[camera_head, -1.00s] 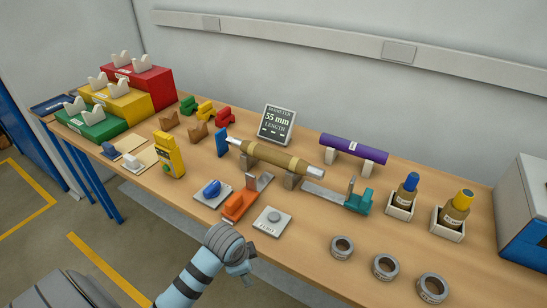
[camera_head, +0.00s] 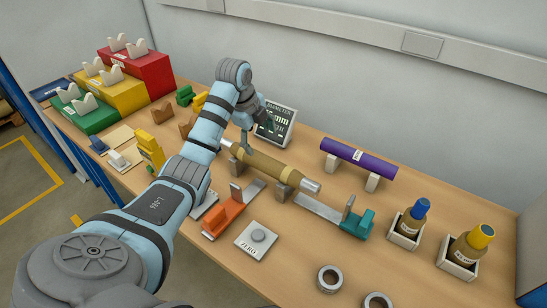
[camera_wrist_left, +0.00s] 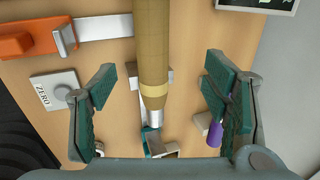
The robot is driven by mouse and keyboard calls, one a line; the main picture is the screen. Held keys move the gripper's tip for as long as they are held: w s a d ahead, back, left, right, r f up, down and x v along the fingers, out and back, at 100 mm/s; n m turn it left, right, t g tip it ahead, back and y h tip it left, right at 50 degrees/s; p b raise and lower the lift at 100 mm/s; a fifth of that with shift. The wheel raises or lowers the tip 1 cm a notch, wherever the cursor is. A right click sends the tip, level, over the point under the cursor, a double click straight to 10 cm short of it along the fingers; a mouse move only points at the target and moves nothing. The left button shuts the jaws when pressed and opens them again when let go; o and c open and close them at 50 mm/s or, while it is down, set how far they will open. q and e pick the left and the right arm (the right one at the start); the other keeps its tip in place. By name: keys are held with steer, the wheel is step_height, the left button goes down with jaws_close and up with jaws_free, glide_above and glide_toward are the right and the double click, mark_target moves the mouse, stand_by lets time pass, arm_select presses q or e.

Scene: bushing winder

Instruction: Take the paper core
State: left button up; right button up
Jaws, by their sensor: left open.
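The brown paper core (camera_head: 265,166), with tan bands and silver rod ends, lies level across its grey supports in the middle of the table. My left gripper (camera_head: 257,138) is above the core's far-left part in the head view. In the left wrist view the core (camera_wrist_left: 152,45) runs lengthwise between the two spread green fingers of the left gripper (camera_wrist_left: 158,82). The fingers are open, with a gap on each side of the core, and do not appear to touch it. My right gripper is out of view.
The display sign (camera_head: 276,122) stands close behind the left gripper. An orange slide block (camera_head: 224,216), ZERO pad (camera_head: 257,238) and teal block (camera_head: 357,223) lie in front of the core.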

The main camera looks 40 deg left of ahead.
mark_target(264, 160)
arm_select(q)
step_height(264, 160, down, 7)
steer(key=shift+a+r, duration=0.15)
steer(key=shift+r, duration=0.05)
steer(key=x, duration=0.6)
steer(key=shift+w+f+b, duration=0.15)
steer(key=shift+w+b, duration=0.2)
steer(key=shift+w, duration=0.1)
steer(key=shift+s+r, duration=0.2)
steer(key=shift+c, duration=0.6)
steer(key=c, duration=0.3)
jaws_close()
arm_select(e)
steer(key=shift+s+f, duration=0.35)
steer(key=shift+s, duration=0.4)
